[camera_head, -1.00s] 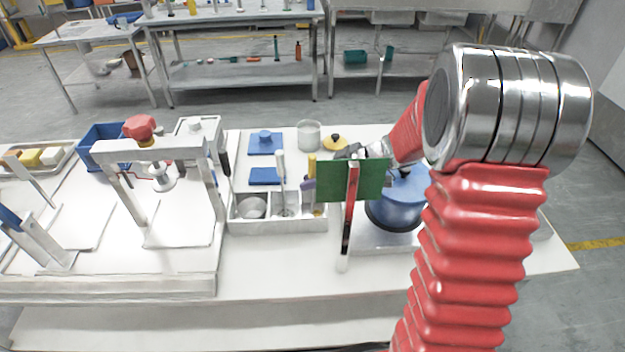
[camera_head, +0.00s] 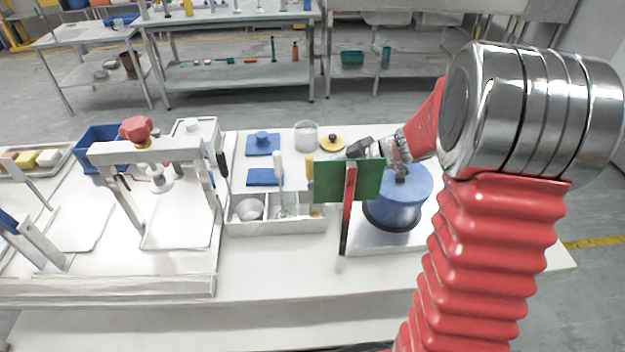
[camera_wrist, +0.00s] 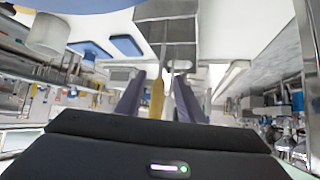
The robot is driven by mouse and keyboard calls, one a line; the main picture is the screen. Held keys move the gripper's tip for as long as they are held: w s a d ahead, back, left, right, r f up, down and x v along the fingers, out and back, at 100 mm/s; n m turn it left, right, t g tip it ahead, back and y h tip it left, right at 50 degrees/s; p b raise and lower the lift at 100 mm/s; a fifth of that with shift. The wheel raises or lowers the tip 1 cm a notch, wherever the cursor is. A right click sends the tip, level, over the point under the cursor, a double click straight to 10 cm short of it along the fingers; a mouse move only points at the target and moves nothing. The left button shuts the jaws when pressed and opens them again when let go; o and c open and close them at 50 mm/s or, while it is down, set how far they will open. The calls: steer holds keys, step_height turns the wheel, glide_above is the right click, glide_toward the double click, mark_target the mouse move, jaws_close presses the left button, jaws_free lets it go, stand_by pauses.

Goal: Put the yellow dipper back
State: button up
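The yellow dipper (camera_head: 310,168) stands upright with its handle up in the right compartment of the white divided tray (camera_head: 262,227). Its lower end is hidden in the tray. In the wrist view the yellow handle (camera_wrist: 157,98) shows between the two purple fingers, with gaps on both sides. My gripper (camera_wrist: 161,76) is open and holds nothing that I can see.
The green panel (camera_head: 349,181) on a red post stands close to the tray. A blue round grinder (camera_head: 398,200) is to its right. Blue lids, a glass jar and a yellow lid lie behind.

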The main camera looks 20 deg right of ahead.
steer(key=v, duration=0.8)
steer(key=shift+r, duration=0.1)
stand_by(0.5)
